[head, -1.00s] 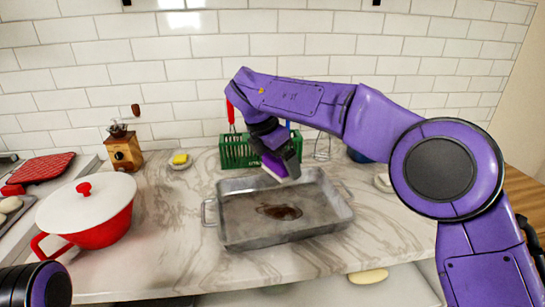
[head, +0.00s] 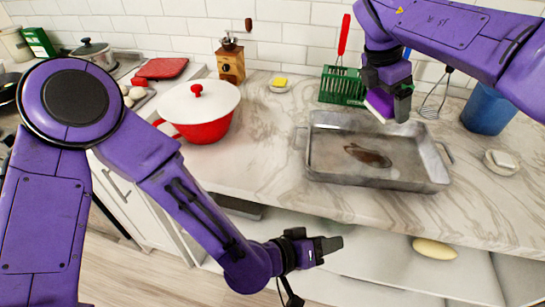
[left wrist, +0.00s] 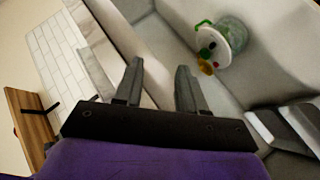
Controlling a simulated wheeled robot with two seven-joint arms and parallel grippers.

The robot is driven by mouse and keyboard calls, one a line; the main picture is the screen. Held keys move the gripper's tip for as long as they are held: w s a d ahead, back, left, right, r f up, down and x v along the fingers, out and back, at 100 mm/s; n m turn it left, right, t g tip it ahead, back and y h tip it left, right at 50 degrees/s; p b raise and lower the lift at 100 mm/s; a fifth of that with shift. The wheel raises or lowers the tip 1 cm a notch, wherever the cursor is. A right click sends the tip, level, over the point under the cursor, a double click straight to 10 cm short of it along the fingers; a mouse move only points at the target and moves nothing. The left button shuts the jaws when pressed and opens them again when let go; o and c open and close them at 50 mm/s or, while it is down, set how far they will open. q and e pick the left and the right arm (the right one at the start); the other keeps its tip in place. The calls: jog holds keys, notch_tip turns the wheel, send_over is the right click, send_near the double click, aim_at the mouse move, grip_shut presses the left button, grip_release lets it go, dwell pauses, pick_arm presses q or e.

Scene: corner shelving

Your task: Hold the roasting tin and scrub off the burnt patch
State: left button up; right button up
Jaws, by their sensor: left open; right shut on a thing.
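The grey metal roasting tin (head: 330,177) stands on the marble counter, with a dark brown burnt patch (head: 367,155) on its floor. My right gripper (head: 388,103) is above the tin's back edge, shut on a scrubber (head: 379,103) with a pale underside. The scrubber is held apart from the burnt patch. My left gripper (head: 330,245) is low in front of the counter, below the tin and apart from it. In the left wrist view its two fingers (left wrist: 158,85) are spread with nothing between them.
A red pot with white lid (head: 200,110) stands left of the tin. Behind are a green rack (head: 343,86), a butter dish (head: 279,85) and a wooden grinder (head: 230,62). A blue container (head: 488,110) and soap dish (head: 502,161) are at right. An open shelf (head: 370,240) lies below the counter.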

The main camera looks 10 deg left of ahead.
pick_arm(q)
jog(key=s+d+r+m+h, duration=0.2)
jog(key=d+r+m+h, duration=0.2)
jog(key=d+r, duration=0.5)
jog(key=w+a+r+n+t, duration=0.2)
jog(key=w+r+n, duration=0.1)
jog(key=r, duration=0.2)
jog(key=w+a+r+n+t, duration=0.3)
jog(key=r, duration=0.3)
jog(key=n+t+y, duration=0.2)
jog(key=n+y, duration=0.4)
jog(key=y, duration=0.3)
send_near(294, 135)
jog(key=shift+s, duration=1)
jog(key=shift+w+a+f+y, duration=0.1)
jog(key=shift+w+a+y, duration=0.1)
jog(key=shift+y, duration=0.1)
jog(key=x, duration=1.1)
jog(key=shift+w+d, duration=0.25)
grip_shut()
